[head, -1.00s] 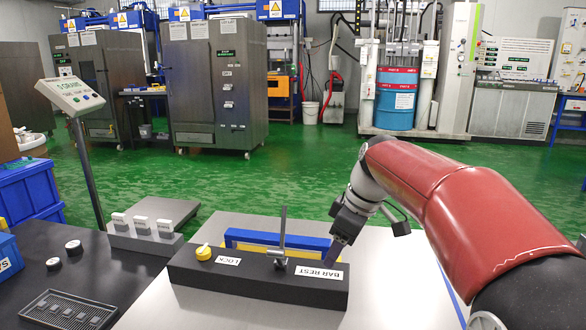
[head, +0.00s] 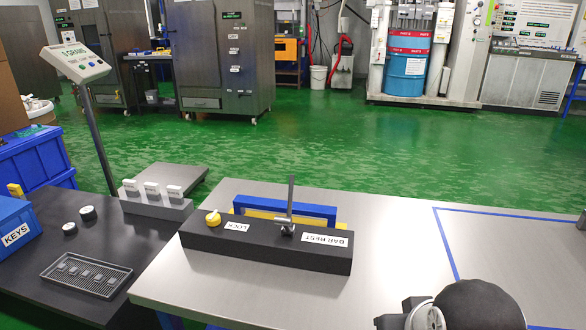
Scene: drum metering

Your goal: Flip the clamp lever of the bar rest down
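The bar rest is a long black block (head: 207,238) on the metal table, with a "BAR REST" label at its right and a "LOCK" label at its left. Its clamp lever (head: 290,200) is a thin grey rod standing upright near the block's middle, on a small metal pivot. A yellow knob (head: 213,218) sits at the block's left end. A blue bar (head: 315,212) with a yellow part below it lies behind the block.
The metal table (head: 390,240) is clear to the right, with a blue tape outline. At left, a black table holds a grey stand with several white tags (head: 152,188), two round knobs (head: 88,213), a tray of small keys (head: 72,288) and a blue KEYS bin (head: 12,228).

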